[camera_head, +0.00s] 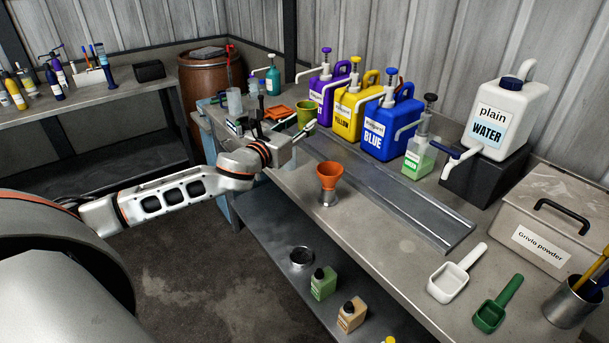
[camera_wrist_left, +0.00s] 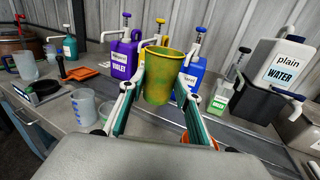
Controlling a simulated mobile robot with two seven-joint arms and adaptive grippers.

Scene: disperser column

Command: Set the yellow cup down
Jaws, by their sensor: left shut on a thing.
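The yellow cup (camera_head: 306,112), stained with green, is upright beyond my left wrist in the head view. It fills the middle of the left wrist view (camera_wrist_left: 163,78). My left gripper (camera_head: 297,129) is shut on it, with one green-padded finger on each side. The cup is in front of the violet jug (camera_head: 322,95) and near the left end of the metal drip tray. Its base is partly hidden, and I cannot tell whether it touches the bench (camera_head: 385,232). My right gripper is not in view.
Yellow (camera_head: 350,110) and blue (camera_head: 391,128) pump jugs stand along the back of the drip tray (camera_head: 395,195). An orange funnel (camera_head: 329,177) sits on a metal cup at the bench's front. An orange dish (camera_head: 279,113) and clear beakers (camera_wrist_left: 84,105) are left of the cup.

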